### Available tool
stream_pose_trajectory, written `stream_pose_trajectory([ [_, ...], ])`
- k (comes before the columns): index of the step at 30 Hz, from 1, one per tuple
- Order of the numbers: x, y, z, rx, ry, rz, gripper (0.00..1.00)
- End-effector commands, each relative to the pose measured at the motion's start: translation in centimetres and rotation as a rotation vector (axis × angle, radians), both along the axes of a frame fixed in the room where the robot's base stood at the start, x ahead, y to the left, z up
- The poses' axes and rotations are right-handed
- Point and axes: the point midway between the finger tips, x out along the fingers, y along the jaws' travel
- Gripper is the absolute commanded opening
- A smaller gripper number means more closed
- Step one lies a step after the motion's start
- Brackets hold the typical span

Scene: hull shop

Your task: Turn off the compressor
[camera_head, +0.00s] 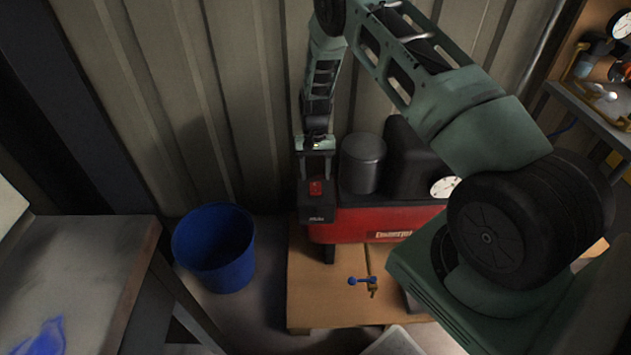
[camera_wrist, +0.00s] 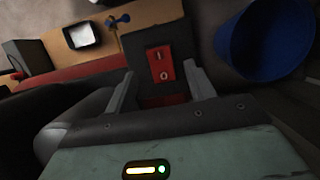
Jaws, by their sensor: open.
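The compressor (camera_head: 375,222) has a red body with a grey cylinder, a dark motor housing and a white-faced gauge (camera_head: 444,187). It stands on a wooden board in the head view. Its dark switch box carries a red rocker switch (camera_head: 316,188) marked I and O; the switch also shows large in the wrist view (camera_wrist: 160,64). Which side of the rocker is pressed I cannot tell. My gripper (camera_wrist: 158,86) is open, its two fingers apart on either side of the lower part of the switch in the picture. Nothing is between them but the switch box behind. Contact cannot be judged.
A blue bucket (camera_head: 214,247) stands on the floor left of the compressor. A valve with a blue handle (camera_head: 362,281) is on the wooden board (camera_head: 313,313) in front. A grey workbench (camera_head: 80,272) is at left; a shelf with fittings (camera_head: 597,108) is at right.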

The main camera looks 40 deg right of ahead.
Motion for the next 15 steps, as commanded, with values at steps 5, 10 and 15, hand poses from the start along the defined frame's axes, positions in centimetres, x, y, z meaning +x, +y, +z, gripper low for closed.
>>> stream_pose_trajectory([
  [5,1.2,-0.8,4.3,-0.001,-0.004,0.002,0.55],
  [10,2.1,-1.4,8.0,0.0,-0.005,0.0,0.55],
  [15,2.8,-1.9,10.9,0.0,-0.002,0.001,0.55],
])
